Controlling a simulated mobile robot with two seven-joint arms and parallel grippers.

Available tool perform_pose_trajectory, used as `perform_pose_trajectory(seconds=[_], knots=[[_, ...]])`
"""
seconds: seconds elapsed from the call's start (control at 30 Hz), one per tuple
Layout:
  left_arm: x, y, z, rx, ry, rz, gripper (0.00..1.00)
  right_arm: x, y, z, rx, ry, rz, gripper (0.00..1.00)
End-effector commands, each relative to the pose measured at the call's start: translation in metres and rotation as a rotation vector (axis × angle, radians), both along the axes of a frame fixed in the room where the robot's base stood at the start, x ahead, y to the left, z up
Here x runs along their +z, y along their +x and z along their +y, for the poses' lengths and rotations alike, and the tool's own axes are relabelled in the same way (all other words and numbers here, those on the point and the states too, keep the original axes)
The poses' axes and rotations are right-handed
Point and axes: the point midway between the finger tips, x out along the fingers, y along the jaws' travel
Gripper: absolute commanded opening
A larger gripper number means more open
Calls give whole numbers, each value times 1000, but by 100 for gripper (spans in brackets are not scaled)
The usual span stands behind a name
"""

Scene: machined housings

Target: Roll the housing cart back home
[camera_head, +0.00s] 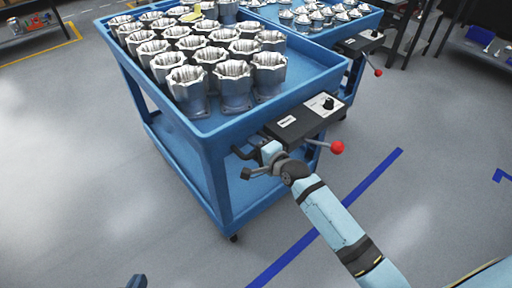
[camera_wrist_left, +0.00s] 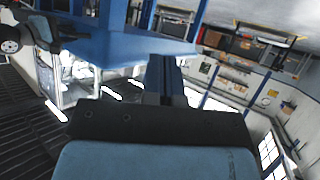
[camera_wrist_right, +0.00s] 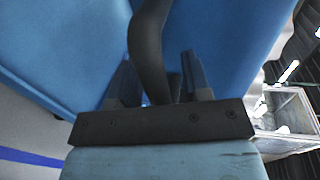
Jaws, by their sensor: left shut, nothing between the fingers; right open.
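The blue housing cart (camera_head: 215,135) stands at centre left in the head view, its top tray full of silver machined housings (camera_head: 232,85). A dark handle (camera_head: 240,152) is on its near end, below a black control box (camera_head: 305,118) with a red knob. My right gripper (camera_head: 262,158) is at this handle. In the right wrist view, the dark handle bar (camera_wrist_right: 150,45) passes between the open fingers of my right gripper (camera_wrist_right: 160,82); contact cannot be told. My left gripper (camera_wrist_left: 166,80) is shut and empty; only its tip (camera_head: 137,281) shows at the head view's bottom edge.
A second blue cart (camera_head: 330,40) with smaller silver parts stands close behind at the right, with its own red-knobbed box (camera_head: 360,42). Blue floor lines (camera_head: 330,215) run right of the near cart. The grey floor at left (camera_head: 60,170) is clear.

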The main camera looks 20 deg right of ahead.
Motion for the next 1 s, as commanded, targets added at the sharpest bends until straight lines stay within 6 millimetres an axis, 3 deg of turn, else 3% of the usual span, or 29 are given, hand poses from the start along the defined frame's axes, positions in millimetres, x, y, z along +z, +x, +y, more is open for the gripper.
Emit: perform_pose_trajectory(seconds=[0.03, 0.23, 0.57, 0.77, 1.0], knots=[[-1, 0, 0, 0, 0, 1, 0, 0, 0, 0, 0, 0, 0, 44], [-3, 0, 0, -1, 2, 4, 0, 0, 0, 0, 0, 0, 0, 0], [-2, 0, 0, -1, 4, 6, 0, 1, 7, 2, -1, 0, -1, 0], [0, -1, 0, -1, 9, 10, 0, 4, 36, 12, -3, 1, -5, 0], [-4, -2, 2, 1, 16, 21, 0, 4, 87, 31, -2, 1, -5, 0]])
